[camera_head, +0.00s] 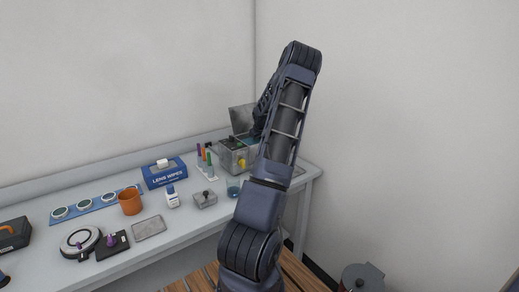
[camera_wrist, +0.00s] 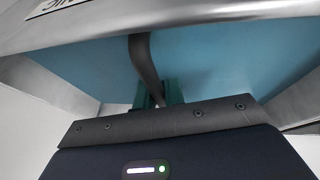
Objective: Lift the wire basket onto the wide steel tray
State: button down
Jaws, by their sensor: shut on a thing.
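My gripper (camera_wrist: 160,95) shows in the wrist view with its green fingertips shut on a dark curved bar (camera_wrist: 146,62), which looks like the wire basket's handle. The basket's mesh is not visible. The bar stands over blue liquid (camera_wrist: 210,60) inside a steel tank. In the head view my arm hides the gripper and most of the area around the steel tank unit (camera_head: 232,157), whose lid (camera_head: 242,118) stands open. A flat grey edge (camera_head: 298,171) right of my arm may be the wide steel tray; my arm covers the rest.
A small flat metal tray (camera_head: 149,228) lies at the bench front. A glass beaker (camera_head: 233,188), a metal block (camera_head: 205,199), a bottle (camera_head: 172,197), colored markers (camera_head: 205,160), a blue wipes box (camera_head: 164,173) and an orange mug (camera_head: 130,202) crowd the bench left of my arm.

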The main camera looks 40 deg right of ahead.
jog(key=shift+r, duration=0.1)
notch_tip(320, 180, up, 20)
dwell(0.5)
jog(key=s+d+f, duration=0.1)
jog(key=s+f, duration=0.2)
jog(key=s, duration=0.7)
jog(key=s+f, duration=0.3)
jog(key=s, duration=0.7)
jog(key=shift+w+f, duration=0.15)
jog(key=shift+f, duration=3.95)
jog(key=shift+w+f, duration=0.1)
jog(key=shift+f, duration=4)
jog(key=shift+f, duration=0.55)
jog(key=c, duration=1.4)
grip_release()
